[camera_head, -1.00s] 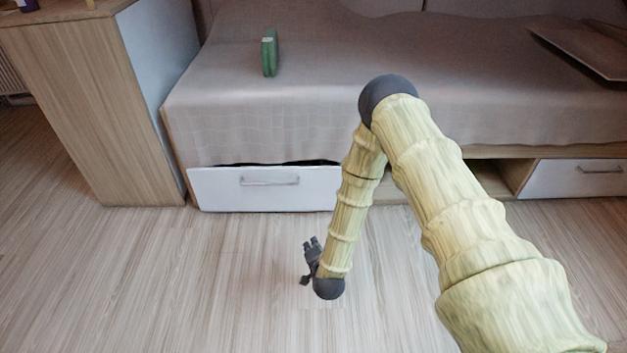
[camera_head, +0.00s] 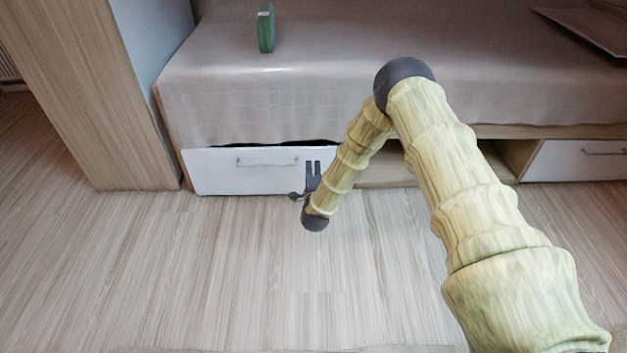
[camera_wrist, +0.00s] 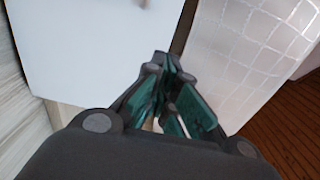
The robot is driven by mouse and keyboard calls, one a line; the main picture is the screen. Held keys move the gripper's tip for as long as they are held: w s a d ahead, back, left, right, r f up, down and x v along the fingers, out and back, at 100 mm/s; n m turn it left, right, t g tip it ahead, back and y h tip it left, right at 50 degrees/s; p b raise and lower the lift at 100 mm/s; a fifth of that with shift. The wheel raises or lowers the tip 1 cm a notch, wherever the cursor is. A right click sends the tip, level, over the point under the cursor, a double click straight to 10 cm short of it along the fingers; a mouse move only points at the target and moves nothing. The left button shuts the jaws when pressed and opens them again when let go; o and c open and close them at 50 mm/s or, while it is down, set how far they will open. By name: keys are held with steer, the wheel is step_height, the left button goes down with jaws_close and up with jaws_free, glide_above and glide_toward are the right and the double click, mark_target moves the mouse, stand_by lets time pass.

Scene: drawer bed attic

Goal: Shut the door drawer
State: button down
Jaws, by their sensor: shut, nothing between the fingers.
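The drawer (camera_head: 225,176) has a white front with a grey bar handle (camera_head: 267,162) and sits under the left part of the bed. A dark gap shows along its top edge, so it stands somewhat out. My gripper (camera_head: 313,167) is in front of the right end of the drawer front, to the right of the handle, with its fingers pointing toward the bed. In the wrist view the white drawer front (camera_wrist: 95,45) fills the upper left, close to the fingers (camera_wrist: 170,75). The fingers are shut and empty. I cannot tell whether they touch the drawer.
The bed (camera_head: 420,95) carries a green object (camera_head: 266,28) and a flat board (camera_head: 590,25). A wooden cabinet (camera_head: 105,110) stands at left. A second white drawer (camera_head: 575,161) is at right, beside an open compartment (camera_head: 500,152). The floor in front is clear.

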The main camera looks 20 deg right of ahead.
mark_target(313, 150)
steer(key=shift+b+x, duration=1.4)
steer(key=shift+x, duration=1.65)
